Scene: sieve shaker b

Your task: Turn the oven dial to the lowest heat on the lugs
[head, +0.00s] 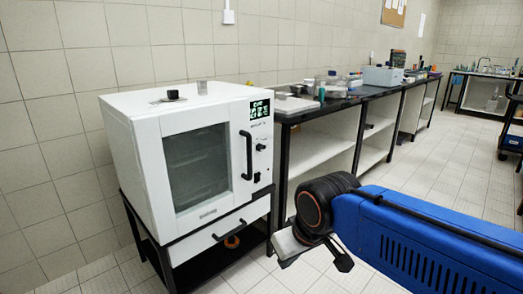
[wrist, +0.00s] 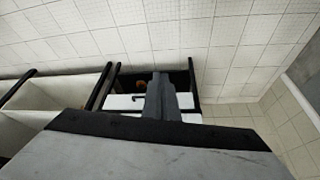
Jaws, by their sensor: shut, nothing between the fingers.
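The white oven (head: 150,112) stands on a black frame at the left of the head view, its glass door shut. Its right panel carries a lit green display (head: 260,108), a small dark dial (head: 261,147) and a black knob (head: 257,177) lower down. The dial's pointer and lug marks are too small to read. My gripper shows in the wrist view (wrist: 166,92) as dark grey fingers, shut and empty. In the head view my arm's end is low, right of the oven, apart from the dial. The dial cannot be made out in the wrist view.
A black vertical door handle (head: 246,155) stands out just left of the dial. Below the oven is a white drawer (head: 222,230) with a handle. A long bench (head: 325,104) with shelves begins right of the oven.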

